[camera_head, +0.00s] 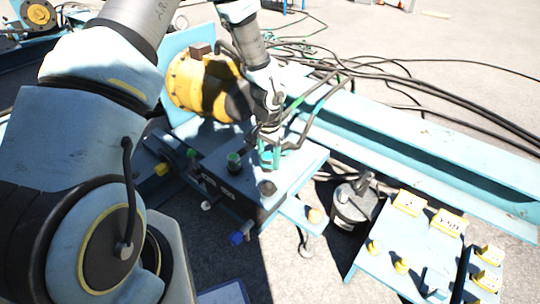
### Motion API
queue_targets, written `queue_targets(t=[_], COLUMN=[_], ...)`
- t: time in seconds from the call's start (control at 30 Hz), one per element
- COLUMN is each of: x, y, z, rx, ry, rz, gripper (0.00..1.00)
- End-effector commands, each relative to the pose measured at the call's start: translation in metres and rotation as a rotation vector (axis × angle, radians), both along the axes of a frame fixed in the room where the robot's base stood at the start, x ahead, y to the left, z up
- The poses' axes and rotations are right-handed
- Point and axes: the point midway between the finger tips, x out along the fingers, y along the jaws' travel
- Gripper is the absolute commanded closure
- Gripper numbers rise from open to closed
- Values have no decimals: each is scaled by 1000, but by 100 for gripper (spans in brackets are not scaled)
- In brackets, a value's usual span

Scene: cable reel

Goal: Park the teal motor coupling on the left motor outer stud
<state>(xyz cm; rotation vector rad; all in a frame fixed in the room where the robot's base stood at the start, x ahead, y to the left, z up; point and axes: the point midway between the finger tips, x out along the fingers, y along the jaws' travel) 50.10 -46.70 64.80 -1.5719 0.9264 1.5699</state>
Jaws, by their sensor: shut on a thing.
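My gripper (269,140) points down over the blue bench top in the middle of the view. It is shut on the teal motor coupling (269,158), a small bright teal piece under the fingers. A teal hose and dark cables run up from this spot beside my wrist. I cannot tell whether the coupling touches the bench or a stud. A green-topped round fitting (234,160) stands just left of it, and a dark round stud (267,188) stands just in front. I cannot tell which is the left motor outer stud.
A yellow-and-black motor (205,87) stands behind the bench. Cables cover the floor behind.

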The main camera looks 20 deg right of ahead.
Motion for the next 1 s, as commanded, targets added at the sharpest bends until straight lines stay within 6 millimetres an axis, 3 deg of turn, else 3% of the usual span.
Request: queue_targets(t=[0.7, 1.0], x=[0, 0], y=[0, -1], z=[-72, -86], rx=[0, 0], ry=[0, 1], rz=[1, 1], gripper=[100, 100])
